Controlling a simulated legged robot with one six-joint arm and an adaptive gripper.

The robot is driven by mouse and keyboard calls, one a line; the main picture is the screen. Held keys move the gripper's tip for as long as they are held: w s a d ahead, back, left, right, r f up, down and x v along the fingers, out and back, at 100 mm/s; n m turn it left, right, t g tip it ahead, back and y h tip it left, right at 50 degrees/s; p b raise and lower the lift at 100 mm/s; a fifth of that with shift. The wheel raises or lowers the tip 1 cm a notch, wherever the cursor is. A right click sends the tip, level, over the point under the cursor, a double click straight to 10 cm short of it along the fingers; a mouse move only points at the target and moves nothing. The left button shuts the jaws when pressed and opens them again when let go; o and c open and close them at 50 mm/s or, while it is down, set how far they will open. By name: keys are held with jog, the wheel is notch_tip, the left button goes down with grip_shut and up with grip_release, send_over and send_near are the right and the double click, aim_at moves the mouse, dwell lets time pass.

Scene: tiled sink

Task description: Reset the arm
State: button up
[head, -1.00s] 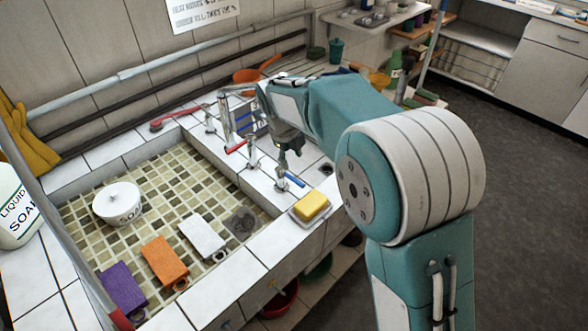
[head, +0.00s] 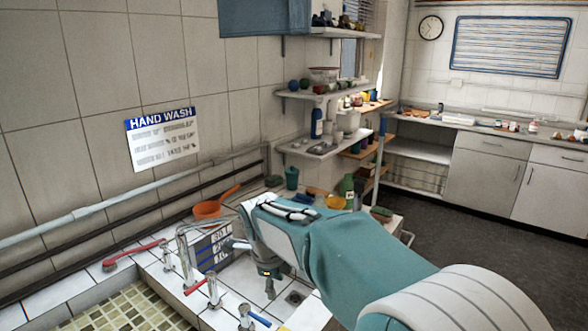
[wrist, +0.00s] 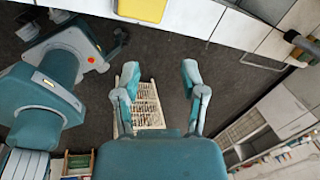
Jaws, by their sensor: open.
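My arm is teal and white and, in the head view, reaches forward from the lower right over the tiled sink edge. My gripper (head: 270,288) points down at its end, above the white tiles near the taps; its fingers are small and partly hidden there. In the wrist view my gripper (wrist: 160,72) is open, its two fingers spread with nothing held between them. A white basket-like rack (wrist: 148,105) shows in the gap, in front of dark floor.
Taps with red (head: 197,286) and blue (head: 260,319) handles stand close to the gripper. A measuring container (head: 213,247) and orange pan (head: 208,209) are behind. A yellow block (wrist: 140,9) shows at the wrist view's top. Shelves (head: 318,148) hang at the back wall.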

jog(key=s+d+r+n, duration=0.4)
jog(key=s+d+n, duration=0.1)
jog(key=d, duration=0.3)
jog(key=s+d+n+t, duration=0.1)
jog(key=s+d+n, duration=0.5)
jog(key=s+n, duration=0.2)
jog(key=s+d+n+t, duration=0.2)
jog(key=s+d+n, duration=0.4)
jog(key=s, duration=0.5)
jog(key=shift+s+d+n+y, duration=0.2)
jog(key=shift+d+n+y, duration=0.15)
jog(key=shift+n, duration=0.55)
jog(key=shift+a+f, duration=0.1)
